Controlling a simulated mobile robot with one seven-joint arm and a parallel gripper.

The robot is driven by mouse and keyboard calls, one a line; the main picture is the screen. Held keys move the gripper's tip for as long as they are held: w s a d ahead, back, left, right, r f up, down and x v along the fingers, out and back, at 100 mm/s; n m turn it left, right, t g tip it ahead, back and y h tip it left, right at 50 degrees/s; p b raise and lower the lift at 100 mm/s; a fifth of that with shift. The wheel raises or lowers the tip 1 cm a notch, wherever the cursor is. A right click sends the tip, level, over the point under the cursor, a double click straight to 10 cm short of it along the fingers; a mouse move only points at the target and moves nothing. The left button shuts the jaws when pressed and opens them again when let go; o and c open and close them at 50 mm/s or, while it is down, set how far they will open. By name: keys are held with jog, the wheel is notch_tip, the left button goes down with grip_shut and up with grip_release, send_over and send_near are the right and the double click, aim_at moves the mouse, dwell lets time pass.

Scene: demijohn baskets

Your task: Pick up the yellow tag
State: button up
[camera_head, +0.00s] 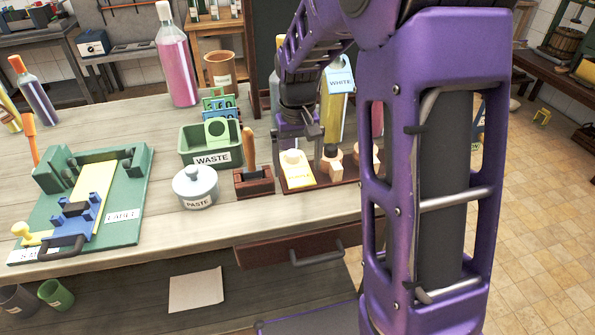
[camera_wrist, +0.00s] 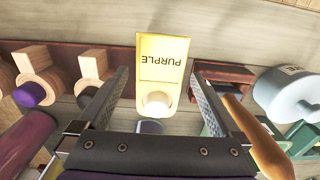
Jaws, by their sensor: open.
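The yellow tag (camera_wrist: 163,82) has the word PURPLE on it and a pale round piece at its lower end in the wrist view. In the head view the tag (camera_head: 299,177) sits at the front of a dark red wooden rack (camera_head: 327,180) on the bench. My gripper (camera_wrist: 160,72) is open, with one finger on each side of the tag and a visible gap at both sides. In the head view my gripper (camera_head: 299,143) is just above and behind the tag, partly hidden by my arm.
Wooden pieces with dark round ends (camera_wrist: 38,90) stand left of the tag in the wrist view. Bottles, including one with a WHITE tag (camera_head: 341,81), stand behind.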

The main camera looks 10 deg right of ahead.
aim_at(298, 171)
jog(key=shift+f, duration=0.25)
dwell(0.4)
jog(key=c, duration=1.2)
notch_tip(298, 171, up, 11)
jog(key=p, duration=0.1)
jog(key=shift+f+p, duration=0.2)
jog(key=shift+p, duration=0.1)
